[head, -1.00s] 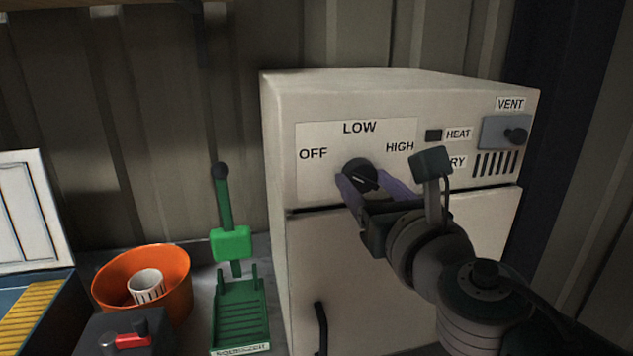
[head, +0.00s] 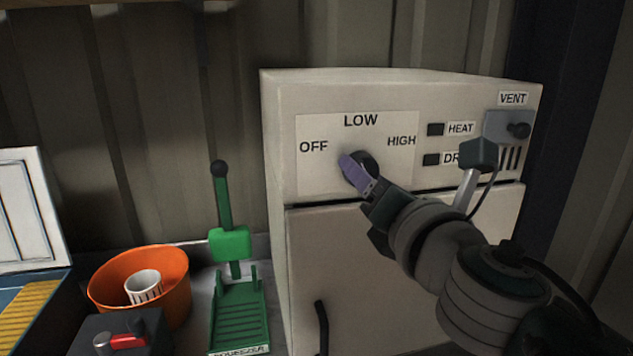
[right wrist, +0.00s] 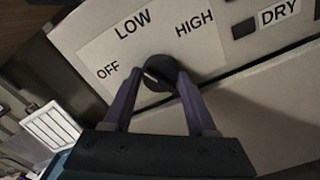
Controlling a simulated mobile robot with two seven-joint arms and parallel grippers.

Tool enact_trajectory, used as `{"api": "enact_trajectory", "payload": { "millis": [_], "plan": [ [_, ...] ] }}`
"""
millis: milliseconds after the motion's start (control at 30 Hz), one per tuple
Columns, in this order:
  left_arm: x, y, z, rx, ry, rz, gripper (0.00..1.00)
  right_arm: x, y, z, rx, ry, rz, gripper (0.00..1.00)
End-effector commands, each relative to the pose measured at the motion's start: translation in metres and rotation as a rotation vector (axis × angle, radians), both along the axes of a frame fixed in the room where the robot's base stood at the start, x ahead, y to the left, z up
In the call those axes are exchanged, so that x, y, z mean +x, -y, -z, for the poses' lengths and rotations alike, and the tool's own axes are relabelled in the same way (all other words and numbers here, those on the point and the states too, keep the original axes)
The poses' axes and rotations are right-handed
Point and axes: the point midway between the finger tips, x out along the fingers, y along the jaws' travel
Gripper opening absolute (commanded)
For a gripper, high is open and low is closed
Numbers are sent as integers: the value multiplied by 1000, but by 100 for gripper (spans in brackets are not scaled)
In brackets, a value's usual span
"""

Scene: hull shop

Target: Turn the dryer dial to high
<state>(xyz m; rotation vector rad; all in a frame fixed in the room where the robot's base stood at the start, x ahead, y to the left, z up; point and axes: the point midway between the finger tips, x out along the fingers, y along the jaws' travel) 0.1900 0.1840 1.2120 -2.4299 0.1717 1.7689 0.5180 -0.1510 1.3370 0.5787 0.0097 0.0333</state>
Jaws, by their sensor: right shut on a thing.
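The black dryer dial (head: 369,161) is on a white panel marked OFF, LOW and HIGH on the front of the pale dryer (head: 400,92). My right gripper (head: 358,172) is shut on the dial, with a purple finger covering part of it in the head view. In the right wrist view the dial (right wrist: 158,88) sits between the two purple fingers of my right gripper (right wrist: 158,76). A short light mark on the dial slants to the upper left there, roughly between OFF and LOW. My left gripper is out of view.
Right of the dial are HEAT and DRY indicators and a VENT slider (head: 517,130). A green squeezer (head: 237,300), an orange bowl (head: 165,285) holding a white cup (head: 143,285), and a dark box with a red switch (head: 128,341) stand left of the dryer.

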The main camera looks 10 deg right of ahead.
Motion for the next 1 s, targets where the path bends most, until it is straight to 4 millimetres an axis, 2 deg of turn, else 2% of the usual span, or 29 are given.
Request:
{"api": "enact_trajectory", "payload": {
  "millis": [1000],
  "plan": [
    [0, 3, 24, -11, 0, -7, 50, 0, 0, 0, 967, -32, 0, 2]
  ]
}}
